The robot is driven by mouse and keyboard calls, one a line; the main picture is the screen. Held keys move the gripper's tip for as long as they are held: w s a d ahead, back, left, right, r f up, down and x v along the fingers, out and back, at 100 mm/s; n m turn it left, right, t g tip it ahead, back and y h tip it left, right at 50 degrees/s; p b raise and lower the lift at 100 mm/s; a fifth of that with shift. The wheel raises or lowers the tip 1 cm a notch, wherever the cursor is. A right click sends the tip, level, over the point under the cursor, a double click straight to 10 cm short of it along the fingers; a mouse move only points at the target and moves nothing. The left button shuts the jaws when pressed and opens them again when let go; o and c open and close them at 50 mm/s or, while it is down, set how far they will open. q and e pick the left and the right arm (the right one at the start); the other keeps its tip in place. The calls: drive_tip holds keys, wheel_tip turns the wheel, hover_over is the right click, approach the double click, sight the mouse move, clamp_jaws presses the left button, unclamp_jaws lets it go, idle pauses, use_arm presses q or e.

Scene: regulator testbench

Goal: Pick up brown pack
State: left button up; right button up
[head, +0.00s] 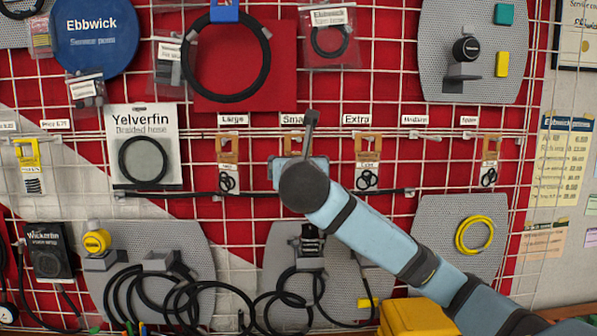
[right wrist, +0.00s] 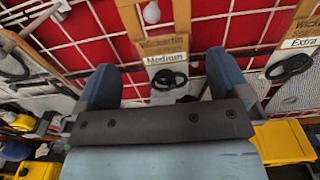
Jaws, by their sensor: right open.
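Several brown-topped packs with black rings hang in a row on the wall grid in the head view: one at left (head: 228,150), one in the middle (head: 293,143), one right of it (head: 367,150) and one at far right (head: 490,150). My right gripper (head: 297,163) is in front of the middle pack and hides its lower part. In the right wrist view, my right gripper (right wrist: 162,72) is open, with a brown-and-white pack (right wrist: 165,47) seen between its blue fingers. I cannot tell how far it is from the pack. My left gripper is out of view.
Another brown pack (right wrist: 302,26) hangs to the right in the wrist view. A Yelverfin hose pack (head: 143,118) hangs left of the row. Hoses (head: 180,295) hang below on grey panels. A yellow box (head: 415,318) stands under my right arm.

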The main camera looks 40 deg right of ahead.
drive_tip(key=x, duration=0.6)
drive_tip(key=shift+d+f+p, duration=0.2)
drive_tip(key=shift+p, duration=0.2)
drive_tip(key=shift+s, duration=0.1)
drive_tip(key=c, duration=1)
drive_tip(key=shift+r+p+v, duration=0.15)
drive_tip(key=shift+r+v, duration=0.1)
drive_tip(key=shift+v, duration=2.75)
drive_tip(key=shift+r+p+v, duration=0.1)
drive_tip(key=shift+r+v, duration=0.2)
drive_tip(key=shift+v, duration=2.7)
drive_tip(key=shift+r+p+v, duration=0.15)
drive_tip(key=shift+r+v, duration=0.1)
drive_tip(key=shift+v, duration=2.8)
